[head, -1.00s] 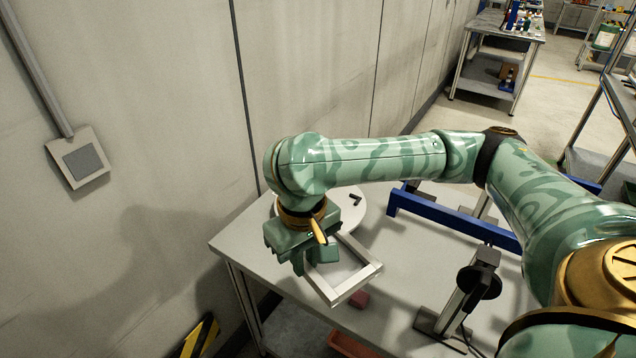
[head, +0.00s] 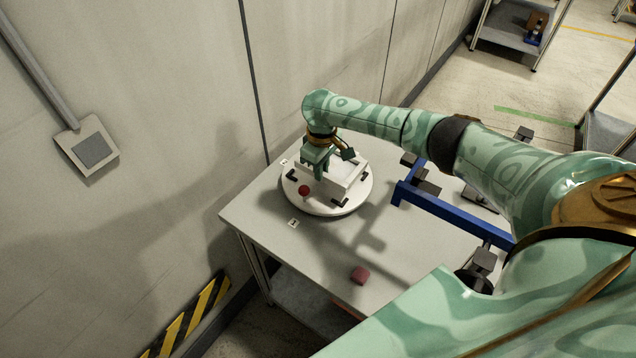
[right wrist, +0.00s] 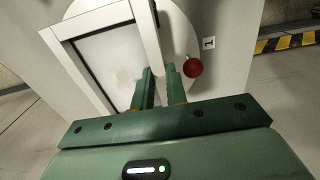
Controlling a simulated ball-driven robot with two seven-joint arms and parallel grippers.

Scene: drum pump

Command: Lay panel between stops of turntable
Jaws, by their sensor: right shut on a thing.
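The panel (head: 345,181) is a light rectangular frame. In the head view it is over the round white turntable (head: 318,207), among small black stops (head: 340,202). My right gripper (head: 322,170) is shut on the panel's frame edge, above the turntable. In the right wrist view the panel (right wrist: 100,22) shows a pale frame around a grey-white inner face, with the gripper's fingers (right wrist: 158,85) at its near side. I cannot tell whether the panel touches the turntable. A red knob (head: 304,190) is at the turntable's front left. My left gripper is not in view.
A blue bar fixture (head: 450,217) stands right of the turntable. The wall (head: 190,120) is close on the left. The table's front left is clear.

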